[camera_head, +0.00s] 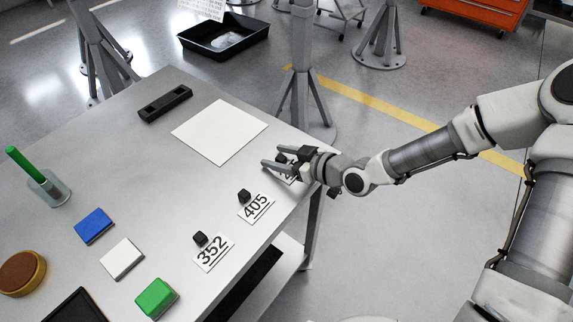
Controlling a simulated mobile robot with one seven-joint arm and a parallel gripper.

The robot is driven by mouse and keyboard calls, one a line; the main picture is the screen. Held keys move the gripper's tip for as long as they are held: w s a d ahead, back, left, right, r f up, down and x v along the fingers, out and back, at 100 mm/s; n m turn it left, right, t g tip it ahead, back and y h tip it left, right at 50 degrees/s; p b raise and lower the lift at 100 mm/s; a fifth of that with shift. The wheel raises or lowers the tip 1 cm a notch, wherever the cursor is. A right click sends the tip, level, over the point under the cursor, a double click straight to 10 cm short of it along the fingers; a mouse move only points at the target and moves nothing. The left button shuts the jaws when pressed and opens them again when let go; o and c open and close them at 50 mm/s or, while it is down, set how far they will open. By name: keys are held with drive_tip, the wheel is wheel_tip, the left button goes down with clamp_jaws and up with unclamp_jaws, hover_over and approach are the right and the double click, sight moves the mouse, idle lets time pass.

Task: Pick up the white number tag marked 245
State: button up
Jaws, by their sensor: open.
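My gripper (272,164) is open at the table's right edge, low over a white number tag (288,179). The jaws and wrist hide most of this tag, and its number cannot be read. A dark block (281,158) shows between the fingers; I cannot tell whether the fingers touch it. Two other white tags lie nearer on the grey table (170,91): one marked 405 (257,207) and one marked 352 (213,252). Each has a small black block at its upper edge. The number 245 is not readable anywhere in view.
A white sheet (219,132) and a black slotted bar (165,103) lie beyond the tags. Blue (94,226), white (122,259) and green (157,298) blocks stand at the near left. A green rod in a holder (47,186) stands farther left. Grey stands rise behind the table.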

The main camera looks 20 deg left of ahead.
clamp_jaws()
drive_tip(key=shift+r, duration=0.15)
